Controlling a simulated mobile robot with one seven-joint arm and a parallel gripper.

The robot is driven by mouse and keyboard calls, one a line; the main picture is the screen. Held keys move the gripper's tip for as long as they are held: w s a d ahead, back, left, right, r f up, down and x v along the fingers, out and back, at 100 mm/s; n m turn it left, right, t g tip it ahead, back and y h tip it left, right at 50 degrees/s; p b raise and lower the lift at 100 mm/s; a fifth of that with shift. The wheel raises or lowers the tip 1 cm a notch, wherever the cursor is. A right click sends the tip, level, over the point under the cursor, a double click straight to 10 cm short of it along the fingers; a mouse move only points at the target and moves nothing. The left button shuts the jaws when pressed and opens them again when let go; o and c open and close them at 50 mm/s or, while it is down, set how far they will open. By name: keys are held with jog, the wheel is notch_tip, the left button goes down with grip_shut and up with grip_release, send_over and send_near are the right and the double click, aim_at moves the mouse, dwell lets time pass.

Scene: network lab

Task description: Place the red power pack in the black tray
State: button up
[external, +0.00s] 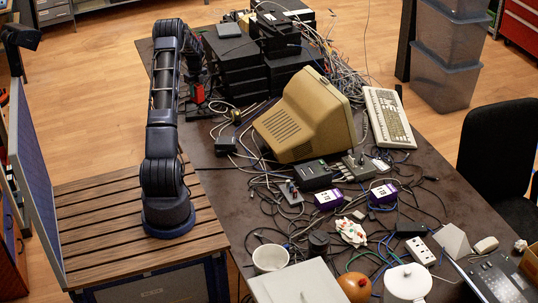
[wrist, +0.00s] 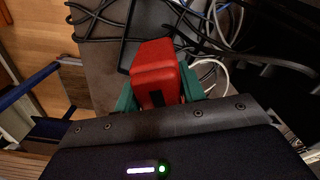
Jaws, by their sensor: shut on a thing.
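The red power pack (wrist: 157,68) is between the two green fingers of my gripper (wrist: 157,98) in the wrist view. My gripper is shut on it, and the pack's far end sticks out past the fingers. In the external view the red pack (external: 198,94) shows small below my wrist, near the table's far left edge. My gripper (external: 197,84) is partly hidden there by my arm. I cannot tell how high the pack is above the table.
Stacked black boxes (external: 238,70) stand just right of my gripper. Black cables (wrist: 100,28) lie near the pack, and a white cable (wrist: 208,68) runs beside it. A beige monitor (external: 305,118) and a keyboard (external: 389,116) are further right. The brown tabletop (external: 218,185) has a bare strip near my base.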

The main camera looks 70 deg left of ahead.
aim_at(197, 97)
jog(key=shift+f, duration=2.1)
jog(key=shift+f, duration=0.1)
jog(key=o, duration=1.2)
jog(key=shift+o, duration=0.2)
notch_tip(197, 97, up, 12)
jog(key=shift+r, duration=0.1)
